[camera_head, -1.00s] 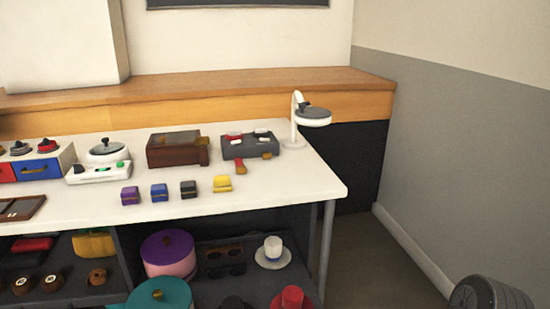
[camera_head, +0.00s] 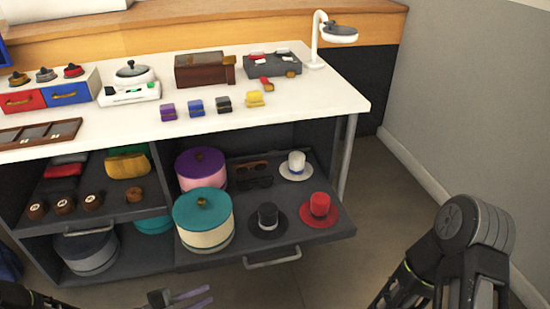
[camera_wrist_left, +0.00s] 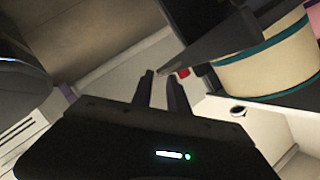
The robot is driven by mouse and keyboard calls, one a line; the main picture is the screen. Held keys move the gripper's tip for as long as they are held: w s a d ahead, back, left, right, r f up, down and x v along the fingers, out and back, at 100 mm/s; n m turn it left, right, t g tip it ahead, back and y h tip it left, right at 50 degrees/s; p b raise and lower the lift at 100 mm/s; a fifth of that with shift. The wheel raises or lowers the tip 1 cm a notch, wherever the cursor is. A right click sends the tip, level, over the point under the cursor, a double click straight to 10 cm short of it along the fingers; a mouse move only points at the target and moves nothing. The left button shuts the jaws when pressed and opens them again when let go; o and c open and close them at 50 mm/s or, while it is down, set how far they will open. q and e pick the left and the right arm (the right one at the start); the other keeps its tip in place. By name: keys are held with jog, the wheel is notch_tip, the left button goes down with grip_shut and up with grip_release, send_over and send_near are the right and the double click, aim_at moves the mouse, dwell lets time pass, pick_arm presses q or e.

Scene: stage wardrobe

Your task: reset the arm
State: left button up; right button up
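My left gripper (camera_head: 208,294) is at the bottom edge of the head view, in front of the shelf unit and below the pulled-out drawer. Its two thin fingers stand apart with nothing between them. In the left wrist view the fingers (camera_wrist_left: 160,80) also show a gap and are empty. My right arm (camera_head: 465,245) shows at the lower right of the head view, bent at a dark joint. Its gripper is out of the picture.
The pulled-out drawer (camera_head: 335,235) juts toward me, holding a teal-lidded hat box (camera_head: 204,226), a purple-lidded box (camera_head: 201,165), a red hat (camera_head: 319,208), a black hat and a white hat. The white table (camera_head: 310,100) carries small boxes and a lamp. Floor right of the drawer is clear.

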pick_arm(q)
notch_tip(320, 180, down, 9)
jog(key=a+n+g+y, duration=0.15)
jog(key=n+y, duration=0.45)
jog(key=n, duration=0.9)
jog(key=s+d+f+n+g+y, duration=0.1)
jog(key=s+d+f+n+g, duration=0.15)
jog(key=s+d+n, duration=0.4)
jog(key=s+d+f+n+g+y, duration=0.15)
jog(key=s+d+g, duration=0.25)
jog(key=s, duration=0.5)
jog(key=s+d+r+m+h+p, duration=0.1)
jog(key=d+r+p, duration=0.2)
jog(key=r+p, duration=2.4)
jog(key=shift+d+r+p, duration=0.15)
jog(key=shift+r+p, duration=0.25)
jog(key=shift+r, duration=0.55)
